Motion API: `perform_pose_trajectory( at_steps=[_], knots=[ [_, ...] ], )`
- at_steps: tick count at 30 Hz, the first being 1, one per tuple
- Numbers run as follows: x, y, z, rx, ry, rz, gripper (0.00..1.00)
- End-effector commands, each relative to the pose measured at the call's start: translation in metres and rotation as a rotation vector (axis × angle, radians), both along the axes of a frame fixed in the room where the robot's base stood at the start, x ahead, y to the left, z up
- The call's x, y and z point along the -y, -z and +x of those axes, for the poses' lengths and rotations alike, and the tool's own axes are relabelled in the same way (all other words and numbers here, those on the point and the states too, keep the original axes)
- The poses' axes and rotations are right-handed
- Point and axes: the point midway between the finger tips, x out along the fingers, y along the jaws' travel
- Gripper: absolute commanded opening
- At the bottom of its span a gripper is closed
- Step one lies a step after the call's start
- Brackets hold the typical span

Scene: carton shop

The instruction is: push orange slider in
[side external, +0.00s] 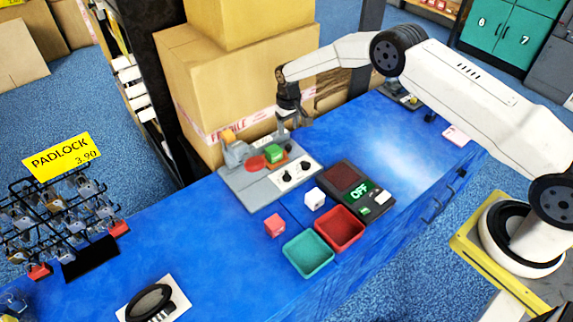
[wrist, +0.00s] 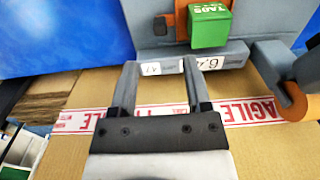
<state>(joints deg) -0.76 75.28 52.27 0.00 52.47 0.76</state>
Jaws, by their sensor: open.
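The grey panel (side external: 236,182) lies on the blue bench. A green block (side external: 273,153) marked "TAGS" stands on it, with an orange part (wrist: 182,20) beside and partly behind it. Another orange piece (side external: 228,136) sits at the panel's left end on a grey block; in the wrist view an orange rounded end (wrist: 295,102) shows on a grey arm. I cannot tell for sure which orange part is the slider. My gripper (side external: 290,120) is open and empty above the panel's back edge. In the wrist view its fingers (wrist: 160,68) are near the labelled grey edge.
Cardboard boxes (side external: 190,85) stand close behind the panel. A dark unit reading "OFF" (side external: 345,177), a white cube (side external: 315,199), a red cube (side external: 275,225), a red tray (side external: 358,231) and a teal tray (side external: 327,262) are in front. The bench at right is mostly clear.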

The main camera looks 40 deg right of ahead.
Motion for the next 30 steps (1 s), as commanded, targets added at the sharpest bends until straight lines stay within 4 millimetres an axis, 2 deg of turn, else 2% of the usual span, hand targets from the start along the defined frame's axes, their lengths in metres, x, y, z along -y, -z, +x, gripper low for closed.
perform_pose_trajectory(
  at_steps=[18, 24, 30],
  knots=[
    [0.0, 0.059, -0.001, -0.001, 0.0, 0.0, 0.62],
    [0.0, 0.07, -0.001, -0.001, 0.0, 0.0, 0.62],
    [0.0, 0.073, 0.0, 0.001, 0.0, 0.0, 0.62]
  ],
)
